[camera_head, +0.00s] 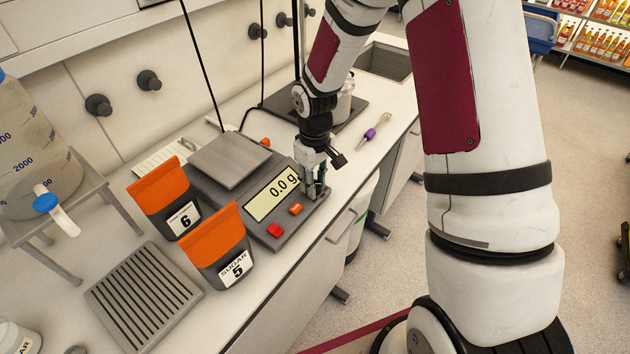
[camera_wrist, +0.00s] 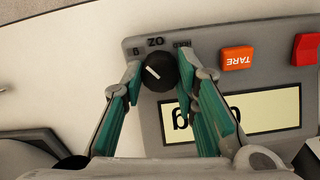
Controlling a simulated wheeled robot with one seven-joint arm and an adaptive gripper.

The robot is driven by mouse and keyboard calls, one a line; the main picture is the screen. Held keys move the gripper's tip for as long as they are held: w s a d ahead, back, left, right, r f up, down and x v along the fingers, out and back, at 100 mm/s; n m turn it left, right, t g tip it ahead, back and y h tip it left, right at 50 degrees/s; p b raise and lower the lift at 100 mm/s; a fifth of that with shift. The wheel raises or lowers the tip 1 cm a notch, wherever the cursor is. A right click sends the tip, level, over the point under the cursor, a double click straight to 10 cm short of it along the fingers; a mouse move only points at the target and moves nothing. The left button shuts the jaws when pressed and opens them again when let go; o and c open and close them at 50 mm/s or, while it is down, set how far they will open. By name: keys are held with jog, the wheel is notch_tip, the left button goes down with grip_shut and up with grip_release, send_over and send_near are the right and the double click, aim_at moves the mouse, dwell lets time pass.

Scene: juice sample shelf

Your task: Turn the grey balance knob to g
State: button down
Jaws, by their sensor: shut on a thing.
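The balance (camera_head: 286,236) stands on the counter, and its display (camera_head: 272,196) reads 0.0 g. Its dark knob (camera_wrist: 158,72) shows in the wrist view between my gripper's (camera_wrist: 160,75) two green-padded fingers, which are closed on its sides. The knob's white mark slants to the upper left, towards the small left label (camera_wrist: 136,50). The label above the knob reads OZ upside down. The right label is partly hidden by a finger.
The orange TARE button (camera_wrist: 238,58) and a red button (camera_wrist: 305,49) lie right of the knob in the wrist view. Two orange-topped bags, 6 (camera_head: 165,199) and sugar 5 (camera_head: 217,247), stand left of the balance. A purple-handled tool (camera_head: 372,133) lies behind my gripper.

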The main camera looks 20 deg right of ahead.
jog(key=shift+n, duration=0.8)
jog(key=c, duration=1.2)
grip_release()
jog(key=shift+c, duration=0.2)
notch_tip(320, 180, up, 12)
